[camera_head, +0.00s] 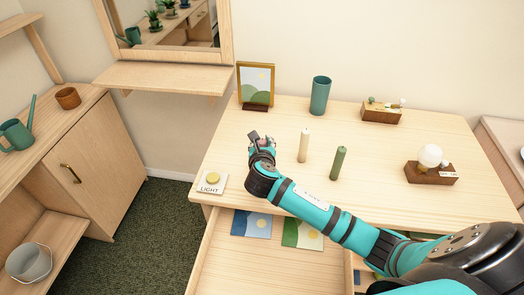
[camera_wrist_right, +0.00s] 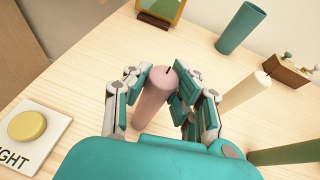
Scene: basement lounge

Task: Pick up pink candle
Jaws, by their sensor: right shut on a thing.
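The pink candle (camera_wrist_right: 155,98) stands upright on the table between the fingers of my right gripper (camera_wrist_right: 160,85) in the right wrist view. The fingers are shut on it near its top, and its dark wick shows. In the head view my right gripper (camera_head: 262,146) is over the left part of the table, and it mostly hides the candle. My left gripper is not in view.
A cream candle (camera_head: 303,145) and a green candle (camera_head: 338,162) stand to the right. A teal cup (camera_head: 320,95), a picture frame (camera_head: 256,85) and a wooden box (camera_head: 380,113) are behind. A LIGHT button (camera_head: 212,181) sits at the left edge. The drawer (camera_head: 260,262) below is open.

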